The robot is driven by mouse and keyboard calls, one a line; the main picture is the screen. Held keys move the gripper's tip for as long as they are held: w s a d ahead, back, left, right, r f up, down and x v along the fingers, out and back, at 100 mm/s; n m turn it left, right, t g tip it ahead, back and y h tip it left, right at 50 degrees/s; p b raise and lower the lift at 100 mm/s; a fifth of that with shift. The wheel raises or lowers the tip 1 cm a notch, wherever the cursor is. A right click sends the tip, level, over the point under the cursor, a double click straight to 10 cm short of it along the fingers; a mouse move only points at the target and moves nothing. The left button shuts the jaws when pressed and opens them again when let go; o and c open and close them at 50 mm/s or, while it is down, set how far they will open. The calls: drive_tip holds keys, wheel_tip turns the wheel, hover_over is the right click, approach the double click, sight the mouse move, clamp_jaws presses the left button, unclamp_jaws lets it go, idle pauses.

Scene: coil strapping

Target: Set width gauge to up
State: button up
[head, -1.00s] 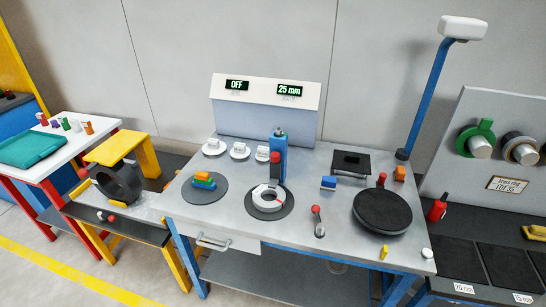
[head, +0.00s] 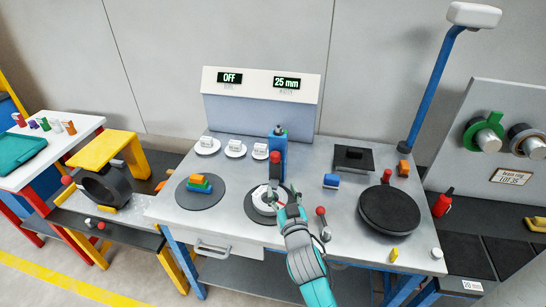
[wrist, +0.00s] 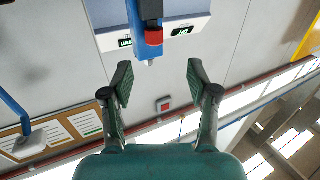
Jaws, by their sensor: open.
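No part is clearly marked as the width gauge; the grey backboard (head: 262,105) carries two displays, one reading OFF (head: 229,77) and the other reading 25 mm (head: 286,82). A small lever with a red ball knob (head: 320,211) stands on the bench just right of my gripper (head: 284,196). My gripper is open and empty, in front of the blue post (head: 278,150) and over the white ring (head: 258,202) on its dark disc, partly hiding them. In the wrist view my open fingers (wrist: 157,72) frame empty space, with the red-tipped tool (wrist: 153,38) on the post beyond.
A dark round turntable (head: 390,208) stands to the right, with a red-knobbed handle behind it. Stacked coloured blocks (head: 200,184) lie on the left disc. A tall lamp (head: 430,90) rises at the back right.

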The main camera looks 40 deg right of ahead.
sight(276, 159)
drive_tip(key=shift+m+h, duration=0.3)
drive_tip(key=x, duration=0.8)
drive_tip(key=r+x, duration=0.1)
drive_tip(key=x, duration=0.4)
drive_tip(key=shift+d+r, duration=0.1)
drive_tip(key=shift+d, duration=0.2)
clamp_jaws()
